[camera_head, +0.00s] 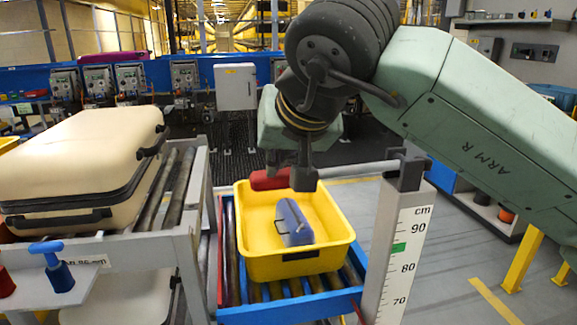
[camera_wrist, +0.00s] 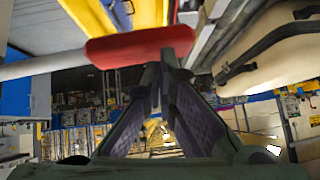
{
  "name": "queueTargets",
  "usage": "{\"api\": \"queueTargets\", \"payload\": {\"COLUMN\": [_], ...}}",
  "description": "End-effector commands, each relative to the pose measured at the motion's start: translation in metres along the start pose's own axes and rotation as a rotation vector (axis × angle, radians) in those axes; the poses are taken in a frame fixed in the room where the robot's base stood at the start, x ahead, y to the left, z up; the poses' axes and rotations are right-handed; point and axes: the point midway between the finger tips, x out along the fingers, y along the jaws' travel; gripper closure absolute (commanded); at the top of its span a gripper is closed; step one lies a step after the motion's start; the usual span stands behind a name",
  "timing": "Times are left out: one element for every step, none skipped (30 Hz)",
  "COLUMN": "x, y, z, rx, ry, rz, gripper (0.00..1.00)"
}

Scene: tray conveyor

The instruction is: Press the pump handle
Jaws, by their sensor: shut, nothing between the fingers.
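The pump handle is a pale grey bar (camera_head: 350,170) with a red grip (camera_head: 267,180). It reaches left, roughly level, from the top of a white post (camera_head: 398,245) with a cm scale. The red grip (camera_wrist: 138,46) and bar (camera_wrist: 45,65) also show in the wrist view. My gripper (camera_head: 303,182) points down at the red grip and hides part of it. In the wrist view my gripper's fingertips (camera_wrist: 168,62) are together and empty, close to the grip's right part. I cannot tell whether they touch it.
A yellow tray (camera_head: 265,268) holding a blue case (camera_head: 293,222) stands below on a blue roller frame (camera_head: 290,312). A cream suitcase (camera_head: 75,165) lies on the left rack. A blue-handled fixture (camera_head: 52,262) is at front left. Open floor lies right of the post.

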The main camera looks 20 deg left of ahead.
Motion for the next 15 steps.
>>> {"api": "queueTargets", "payload": {"x": [-0.010,-0.016,-0.025,-0.031,-0.037,-0.043,-0.048,-0.052,-0.057,-0.060,-0.062,-0.065,-0.067,-0.068,-0.069], "y": [-0.003,-0.005,-0.008,-0.009,-0.011,-0.013,-0.015,-0.016,-0.017,-0.018,-0.019,-0.019,-0.020,-0.020,-0.021], "z": [0.003,0.003,0.004,0.004,0.003,0.004,0.004,0.004,0.004,0.004,0.004,0.004,0.004,0.004,0.004], "rx": [-0.002,-0.001,-0.002,-0.001,-0.002,-0.002,-0.002,-0.001,-0.001,-0.001,-0.001,-0.001,-0.001,-0.001,-0.001], "ry": [-0.001,-0.001,-0.001,-0.001,0.000,0.000,0.000,0.000,0.001,0.001,0.000,0.000,0.000,0.000,0.000], "rz": [0.004,0.003,0.003,0.003,0.003,0.002,0.001,0.002,0.002,0.002,0.001,0.001,0.002,0.002,0.002], "gripper": [1.00,1.00,1.00,1.00,1.00,1.00,1.00,1.00,1.00,1.00,1.00,1.00,1.00,1.00,1.00]}}
